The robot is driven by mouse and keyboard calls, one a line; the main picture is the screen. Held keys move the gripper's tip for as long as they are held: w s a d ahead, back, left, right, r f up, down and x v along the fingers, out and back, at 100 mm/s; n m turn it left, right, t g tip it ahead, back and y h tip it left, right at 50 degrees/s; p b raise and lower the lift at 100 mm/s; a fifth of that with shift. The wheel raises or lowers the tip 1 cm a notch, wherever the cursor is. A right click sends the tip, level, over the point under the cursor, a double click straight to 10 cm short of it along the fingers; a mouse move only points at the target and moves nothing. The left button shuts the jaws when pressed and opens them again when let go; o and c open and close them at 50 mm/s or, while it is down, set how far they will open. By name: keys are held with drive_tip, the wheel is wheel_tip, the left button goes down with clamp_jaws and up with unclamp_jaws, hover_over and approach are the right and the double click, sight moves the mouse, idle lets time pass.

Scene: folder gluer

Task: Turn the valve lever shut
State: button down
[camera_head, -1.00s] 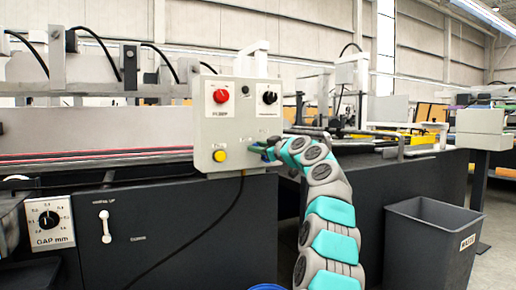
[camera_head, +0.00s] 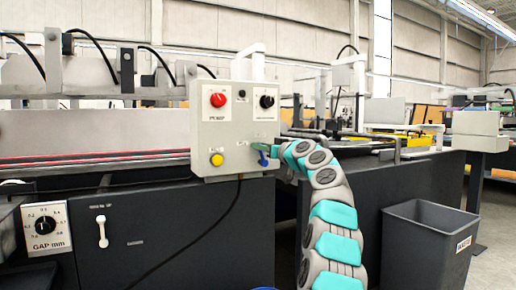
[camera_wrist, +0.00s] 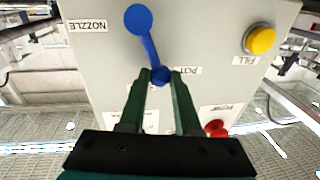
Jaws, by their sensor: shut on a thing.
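The valve lever is blue, on the front of the grey control box (camera_head: 222,135). In the head view the blue lever (camera_head: 263,159) points down near the box's lower right edge. In the wrist view, which is upside down, the lever (camera_wrist: 147,45) runs from a large round end at the top to a smaller round end between my fingertips. My gripper (camera_wrist: 160,78) has its green fingers on either side of that smaller end, shut on the lever. In the head view my gripper (camera_head: 271,149) reaches the box from the right.
The box also carries a red button (camera_head: 217,100), a black knob (camera_head: 266,101) and a yellow button (camera_head: 217,159). NOZZLE and POT labels lie beside the lever. A dark cable hangs below the box. A grey bin (camera_head: 427,243) stands at the right.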

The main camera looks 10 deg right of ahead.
drive_tip(key=shift+w+d+r+m+t+p, duration=0.1)
drive_tip(key=shift+d+m, duration=0.25)
drive_tip(key=shift+m, duration=0.4)
drive_tip(key=shift+w+d+m+t+p, duration=0.15)
drive_tip(key=shift+d+m, duration=0.25)
drive_tip(key=shift+m, duration=0.3)
drive_tip(key=shift+w+d+r+m+t+p, duration=0.1)
drive_tip(key=shift+d+m, duration=0.25)
drive_tip(key=shift+m, duration=0.4)
drive_tip(key=c, duration=0.6)
unclamp_jaws()
drive_tip(key=shift+d, duration=0.1)
drive_tip(key=shift+s, duration=0.1)
drive_tip(key=r+b+v, duration=0.1)
drive_tip(key=b+v, duration=0.3)
drive_tip(key=v, duration=0.3)
drive_tip(key=shift+s+f, duration=0.25)
drive_tip(key=shift+f, duration=0.3)
